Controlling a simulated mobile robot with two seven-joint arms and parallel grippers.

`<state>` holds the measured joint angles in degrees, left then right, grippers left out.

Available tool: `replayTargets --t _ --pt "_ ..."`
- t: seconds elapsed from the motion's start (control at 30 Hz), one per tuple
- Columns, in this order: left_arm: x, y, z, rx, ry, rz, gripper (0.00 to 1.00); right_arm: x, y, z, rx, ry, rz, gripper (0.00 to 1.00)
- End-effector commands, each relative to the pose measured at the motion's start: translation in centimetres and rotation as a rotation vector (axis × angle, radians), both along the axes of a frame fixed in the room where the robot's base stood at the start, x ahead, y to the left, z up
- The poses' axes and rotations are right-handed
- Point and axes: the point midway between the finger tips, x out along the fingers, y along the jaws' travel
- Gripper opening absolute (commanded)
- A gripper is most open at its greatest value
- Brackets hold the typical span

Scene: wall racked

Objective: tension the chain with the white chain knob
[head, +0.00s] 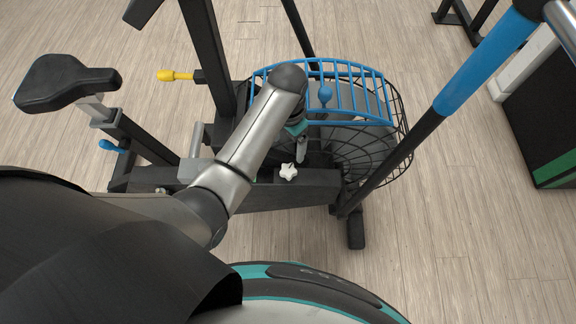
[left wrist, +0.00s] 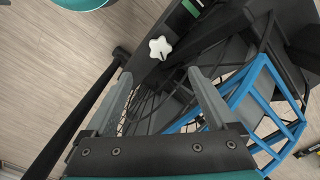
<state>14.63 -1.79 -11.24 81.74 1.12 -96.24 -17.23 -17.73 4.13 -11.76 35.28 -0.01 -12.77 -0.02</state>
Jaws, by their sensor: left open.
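The white chain knob (head: 288,171) is star-shaped and sits on the dark lower frame beam of the exercise bike (head: 322,182). In the left wrist view the knob (left wrist: 160,48) shows ahead of my fingertips, apart from them. My left gripper (head: 300,157) is just above and beyond the knob in the head view, pointing down, mostly hidden by my arm. In the left wrist view my left gripper (left wrist: 163,78) has its two grey fingers spread wide with nothing between them. The chain itself is not visible. My right gripper is not in view.
A blue wire guard (head: 345,68) and black fan cage (head: 400,150) stand beside the gripper. A blue-and-black bar (head: 470,75) slants on the right. A yellow knob (head: 175,75), a blue knob (head: 110,146) and the seat (head: 65,82) are left. Floor at lower right is clear.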

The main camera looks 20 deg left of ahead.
Motion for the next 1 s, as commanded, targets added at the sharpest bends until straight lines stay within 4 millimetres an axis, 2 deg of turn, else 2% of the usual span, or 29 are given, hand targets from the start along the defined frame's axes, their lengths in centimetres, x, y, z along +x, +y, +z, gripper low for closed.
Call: replayTargets --t 0.07,0.17,0.5,0.7,1.0 --pt "0.1 -0.1 -0.1 0.000 0.004 -0.004 0.90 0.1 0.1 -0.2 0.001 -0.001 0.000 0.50" --pt "0.0 -0.1 -1.4 0.000 0.007 -0.004 0.90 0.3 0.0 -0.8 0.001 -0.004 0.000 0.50" --pt "0.0 -0.1 -8.6 0.001 0.005 -0.004 0.90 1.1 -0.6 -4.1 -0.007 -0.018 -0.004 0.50" --pt "0.0 -0.1 -12.2 0.001 0.005 -0.004 0.90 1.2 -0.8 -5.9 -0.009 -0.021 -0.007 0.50" --pt "0.0 -0.1 -14.7 0.000 0.004 -0.003 0.90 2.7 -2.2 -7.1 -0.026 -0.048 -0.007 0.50"
